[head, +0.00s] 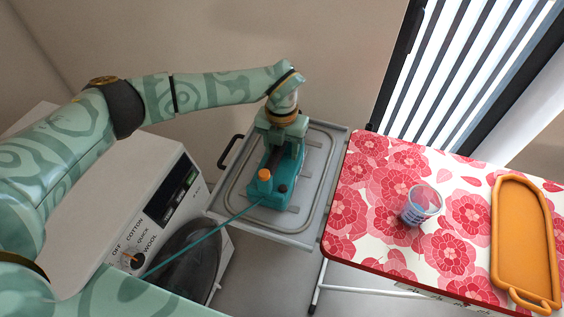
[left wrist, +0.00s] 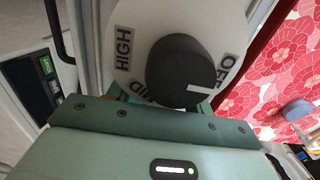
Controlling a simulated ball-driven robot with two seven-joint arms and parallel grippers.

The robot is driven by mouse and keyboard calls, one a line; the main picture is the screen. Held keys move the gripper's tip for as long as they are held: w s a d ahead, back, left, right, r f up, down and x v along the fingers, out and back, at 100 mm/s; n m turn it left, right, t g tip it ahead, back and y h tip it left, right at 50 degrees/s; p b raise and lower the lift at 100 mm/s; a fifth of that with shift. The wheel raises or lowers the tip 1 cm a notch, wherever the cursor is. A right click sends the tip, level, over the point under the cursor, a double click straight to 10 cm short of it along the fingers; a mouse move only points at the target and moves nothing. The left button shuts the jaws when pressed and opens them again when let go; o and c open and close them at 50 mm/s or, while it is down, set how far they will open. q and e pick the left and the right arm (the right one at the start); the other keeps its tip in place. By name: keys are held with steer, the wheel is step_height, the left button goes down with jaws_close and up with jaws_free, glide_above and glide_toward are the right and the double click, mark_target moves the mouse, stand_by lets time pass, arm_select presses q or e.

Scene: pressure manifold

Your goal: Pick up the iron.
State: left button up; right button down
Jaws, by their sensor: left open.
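The iron (head: 272,187) is teal with an orange knob and a dark knob on top. It rests on the grey metal tray stand in the middle of the head view. My left gripper (head: 281,135) is open and points down over the iron's far end, whose top it hides. I cannot tell whether the fingers touch the iron. In the left wrist view a dark dial (left wrist: 186,75) on a pale plate marked HIGH, MID and OFF shows close up, just beyond my green gripper body. The fingertips are hidden there. My right gripper is not in view.
A teal cord runs from the iron towards the lower left. A white washing machine (head: 160,195) stands left of the tray stand (head: 325,187). At right, the ironing board (head: 370,215) with red flowers carries a clear cup (head: 421,205) and an orange tray (head: 497,240).

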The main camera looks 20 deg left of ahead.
arm_select(q)
steer(key=shift+r, duration=0.15)
steer(key=shift+c, duration=0.6)
jaws_close()
steer(key=shift+r, duration=0.1)
stand_by(0.5)
